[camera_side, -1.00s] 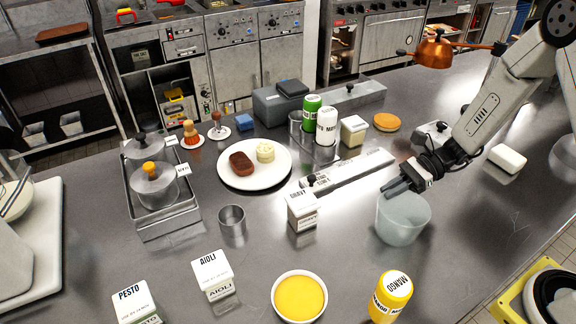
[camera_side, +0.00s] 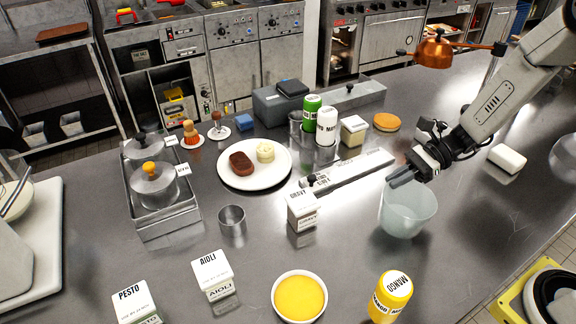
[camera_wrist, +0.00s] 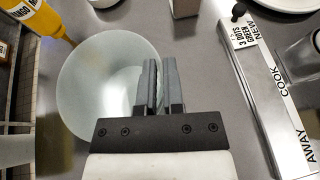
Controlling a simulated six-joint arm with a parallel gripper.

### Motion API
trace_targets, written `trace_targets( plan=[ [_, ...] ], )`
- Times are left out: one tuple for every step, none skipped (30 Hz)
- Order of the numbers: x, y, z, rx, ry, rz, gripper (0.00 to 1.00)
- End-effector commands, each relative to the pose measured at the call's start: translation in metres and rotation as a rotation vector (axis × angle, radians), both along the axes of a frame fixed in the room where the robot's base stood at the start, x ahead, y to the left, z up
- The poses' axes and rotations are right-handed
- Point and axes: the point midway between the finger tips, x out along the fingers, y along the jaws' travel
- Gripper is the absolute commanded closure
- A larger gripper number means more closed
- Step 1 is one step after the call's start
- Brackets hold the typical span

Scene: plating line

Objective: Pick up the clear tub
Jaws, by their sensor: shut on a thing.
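The clear tub (camera_side: 408,214) is a frosted, see-through round tub on the right of the steel counter in the side view. It is slightly tilted and looks a little raised off the counter. My gripper (camera_side: 396,183) is at its rim from above, shut on the tub's wall. In the wrist view the tub (camera_wrist: 85,85) lies left of the fingers, and my gripper (camera_wrist: 160,90) has its two fingers close together across the rim. The tub looks empty.
The mango bottle (camera_side: 390,296) stands in front of the tub. The gravy box (camera_side: 302,211) is to its left, and a labelled long rail (camera_side: 350,170) lies behind. A white block (camera_side: 507,158) sits at right.

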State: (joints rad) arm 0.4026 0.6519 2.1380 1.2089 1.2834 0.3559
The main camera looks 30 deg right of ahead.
Motion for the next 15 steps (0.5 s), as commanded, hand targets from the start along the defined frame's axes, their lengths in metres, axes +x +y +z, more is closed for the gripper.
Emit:
trace_targets(
  plan=[
    [-0.005, -0.001, 0.006, 0.0, -0.002, -0.001, 1.0],
    [-0.008, -0.001, 0.01, 0.0, -0.002, -0.001, 1.0],
    [-0.011, -0.001, 0.014, 0.0, -0.003, -0.001, 1.0],
    [-0.015, -0.001, 0.017, 0.0, -0.003, -0.001, 1.0],
    [-0.017, -0.001, 0.021, -0.001, -0.003, -0.001, 1.0],
    [-0.021, -0.001, 0.026, 0.001, -0.003, -0.001, 1.0],
    [-0.024, -0.001, 0.03, 0.001, -0.003, -0.001, 1.0],
    [-0.027, -0.002, 0.033, 0.0, -0.003, -0.001, 1.0],
    [-0.031, -0.002, 0.037, 0.0, -0.002, -0.001, 1.0],
    [-0.034, -0.002, 0.041, -0.001, -0.003, -0.002, 1.0],
    [-0.037, -0.002, 0.045, -0.001, -0.003, -0.002, 1.0],
    [-0.041, -0.002, 0.049, -0.001, -0.004, -0.002, 1.0],
    [-0.044, -0.002, 0.053, 0.0, -0.003, -0.001, 1.0],
    [-0.047, -0.002, 0.056, 0.0, -0.003, -0.001, 1.0],
    [-0.054, -0.003, 0.059, 0.0, -0.001, -0.002, 1.0]
  ],
)
